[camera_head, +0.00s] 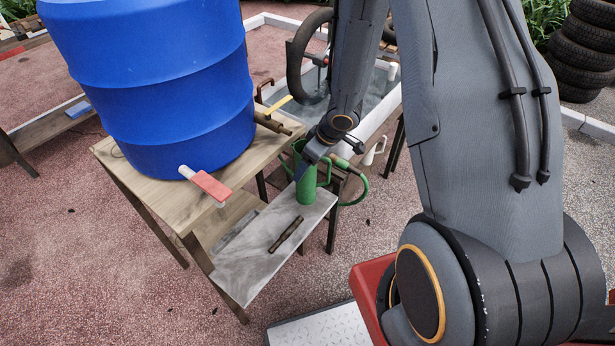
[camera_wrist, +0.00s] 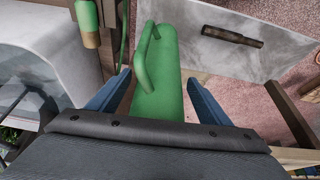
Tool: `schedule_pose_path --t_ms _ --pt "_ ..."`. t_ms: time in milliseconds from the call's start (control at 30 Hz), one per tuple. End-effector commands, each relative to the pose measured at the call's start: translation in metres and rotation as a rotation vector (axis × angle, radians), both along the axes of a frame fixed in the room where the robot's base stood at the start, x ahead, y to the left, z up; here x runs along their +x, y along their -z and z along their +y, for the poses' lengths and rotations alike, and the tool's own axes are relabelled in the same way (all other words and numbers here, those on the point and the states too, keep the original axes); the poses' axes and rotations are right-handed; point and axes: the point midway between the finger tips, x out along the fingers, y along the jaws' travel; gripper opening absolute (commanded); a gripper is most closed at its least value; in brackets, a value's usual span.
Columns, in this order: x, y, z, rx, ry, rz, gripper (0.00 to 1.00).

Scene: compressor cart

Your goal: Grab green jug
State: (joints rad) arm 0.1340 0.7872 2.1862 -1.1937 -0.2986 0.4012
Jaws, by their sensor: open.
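The green jug (camera_head: 306,184) stands upright on the grey lower shelf (camera_head: 262,262), near its far right corner. In the wrist view the jug (camera_wrist: 165,85) shows in the middle, with its handle on the left side. My gripper (camera_head: 304,166) is at the jug's upper part. In the wrist view its two blue fingers are apart, one on each side of the jug, with gaps visible. The gripper hides part of the jug in the head view, and the jug's near end is covered by the gripper body in the wrist view.
A large blue barrel (camera_head: 170,85) stands on the wooden table (camera_head: 140,190) with a red-handled tap (camera_head: 205,185). A dark bar (camera_head: 286,234) lies on the shelf. A green hose (camera_head: 362,190) hangs right of the jug. A grey basin (camera_head: 285,88) lies behind.

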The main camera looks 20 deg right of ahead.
Motion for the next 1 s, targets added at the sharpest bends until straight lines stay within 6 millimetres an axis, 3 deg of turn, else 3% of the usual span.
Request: schedule_pose_path --t_ms 300,633,1000 --pt "0.0023 0.0049 0.0013 0.000 0.000 -0.001 0.72" --pt "0.0022 0.0048 0.0013 0.000 0.000 -0.001 0.16" --pt "0.0022 0.0003 0.0014 -0.001 -0.001 -0.002 0.14"
